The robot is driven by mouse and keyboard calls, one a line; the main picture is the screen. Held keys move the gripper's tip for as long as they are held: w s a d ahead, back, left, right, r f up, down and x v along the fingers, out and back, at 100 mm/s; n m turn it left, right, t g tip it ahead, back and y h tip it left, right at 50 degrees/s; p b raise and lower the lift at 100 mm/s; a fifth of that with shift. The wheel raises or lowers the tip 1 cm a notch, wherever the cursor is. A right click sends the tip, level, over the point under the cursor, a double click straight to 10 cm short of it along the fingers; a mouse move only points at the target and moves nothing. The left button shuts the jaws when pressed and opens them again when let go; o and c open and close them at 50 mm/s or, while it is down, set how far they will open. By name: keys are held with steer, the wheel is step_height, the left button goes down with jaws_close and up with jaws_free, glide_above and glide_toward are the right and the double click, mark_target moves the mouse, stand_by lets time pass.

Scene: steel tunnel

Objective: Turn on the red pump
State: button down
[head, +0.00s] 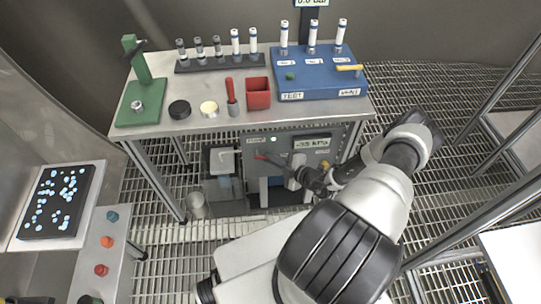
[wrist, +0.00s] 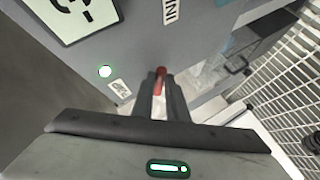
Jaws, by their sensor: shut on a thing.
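A grey pump box (head: 258,170) stands under the workbench, with a display that seems to read -35 kPa (head: 312,143) and a small lit green lamp (head: 273,139). A red handle (head: 268,158) sticks out from its front. My gripper (wrist: 160,84) is shut on the red handle; in the head view my gripper (head: 293,168) reaches the box front from the right. My fingers partly hide the handle.
The workbench (head: 205,122) above holds a tube rack (head: 220,64), a blue block with vials (head: 318,78), a red cup (head: 258,94) and a green stand (head: 136,94). A side console with coloured buttons (head: 104,242) is at left. Grated floor lies around.

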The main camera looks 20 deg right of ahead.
steer(key=r+n+g+h+p, duration=0.1)
steer(key=p, duration=0.3)
steer(key=shift+r, duration=0.15)
steer(key=shift+h, duration=0.3)
steer(key=c, duration=1.7)
jaws_free()
steer(key=shift+c, duration=0.2)
steer(key=p+v, duration=0.1)
steer(key=v, duration=1.6)
steer(key=shift+p, duration=0.4)
steer(key=shift+d+r, duration=0.1)
steer(key=shift+r, duration=0.05)
